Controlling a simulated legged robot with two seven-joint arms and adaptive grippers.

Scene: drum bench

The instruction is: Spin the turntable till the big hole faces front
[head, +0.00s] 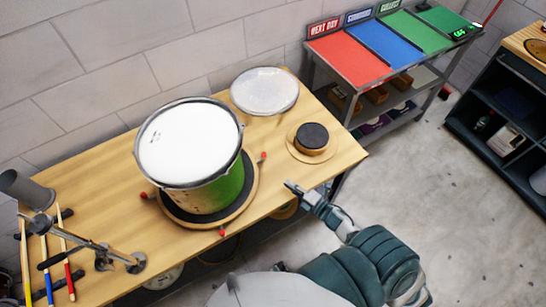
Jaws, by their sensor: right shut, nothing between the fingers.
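A drum (227,188) with a white head and a green and pale wood side stands upright on the turntable. The turntable (248,187) is a round wooden disc with a dark top, and red-tipped pegs stick out around its rim. No big hole is clearly seen on the visible side of the drum; its far side is hidden. My left gripper is not in view.
On the wooden bench (112,195) lie a loose round drumhead (265,91) behind and a black puck on a wooden disc (312,138) at right. Open floor lies right of the bench.

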